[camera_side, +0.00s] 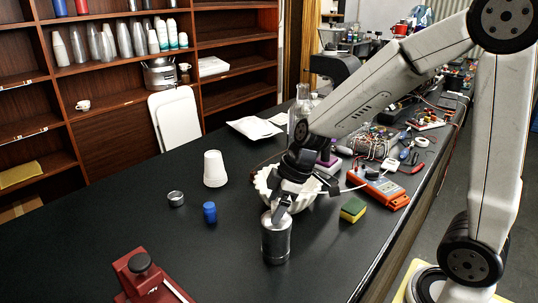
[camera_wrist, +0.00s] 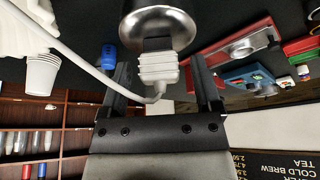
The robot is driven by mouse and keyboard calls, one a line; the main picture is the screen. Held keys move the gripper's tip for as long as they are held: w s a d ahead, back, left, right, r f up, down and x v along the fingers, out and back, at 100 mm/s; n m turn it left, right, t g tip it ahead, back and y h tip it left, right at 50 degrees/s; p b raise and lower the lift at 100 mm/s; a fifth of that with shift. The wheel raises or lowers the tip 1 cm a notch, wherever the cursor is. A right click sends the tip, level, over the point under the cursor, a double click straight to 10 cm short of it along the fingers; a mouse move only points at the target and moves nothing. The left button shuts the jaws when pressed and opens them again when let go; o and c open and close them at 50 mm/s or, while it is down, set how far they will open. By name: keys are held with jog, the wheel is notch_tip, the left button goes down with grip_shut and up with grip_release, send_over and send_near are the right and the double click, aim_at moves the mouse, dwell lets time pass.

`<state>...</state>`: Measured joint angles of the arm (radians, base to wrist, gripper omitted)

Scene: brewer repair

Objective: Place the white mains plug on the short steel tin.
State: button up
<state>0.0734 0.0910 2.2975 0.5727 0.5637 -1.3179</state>
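The white mains plug (camera_wrist: 158,68) sits between the fingers of my gripper (camera_wrist: 160,75) in the wrist view, with gaps beside it, so the gripper looks open around it. Its white cable runs off to the left there. A round steel tin top (camera_wrist: 185,30) lies just beyond the plug; contact cannot be told. In the side view my gripper (camera_side: 282,208) points down at the top of a taller steel tin (camera_side: 276,242) and hides the plug. A short steel tin (camera_side: 176,198) stands farther left on the black bench, apart from my gripper.
A blue cylinder (camera_side: 209,212) and white cups (camera_side: 214,170) stand between the tins. A white fluted bowl (camera_side: 304,198) is close behind my gripper. A sponge (camera_side: 353,209) and orange meter (camera_side: 380,188) lie right. A red device (camera_side: 146,280) stands at front left.

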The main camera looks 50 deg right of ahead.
jog(key=shift+r, duration=0.1)
jog(key=v, duration=1.2)
dwell(0.4)
dwell(0.5)
jog(key=s+f+m+h, duration=0.3)
jog(key=f+m, duration=0.6)
jog(key=f, duration=0.7)
jog(key=shift+s+a+g, duration=0.3)
jog(key=shift+s+a, duration=0.1)
jog(key=shift+s, duration=0.4)
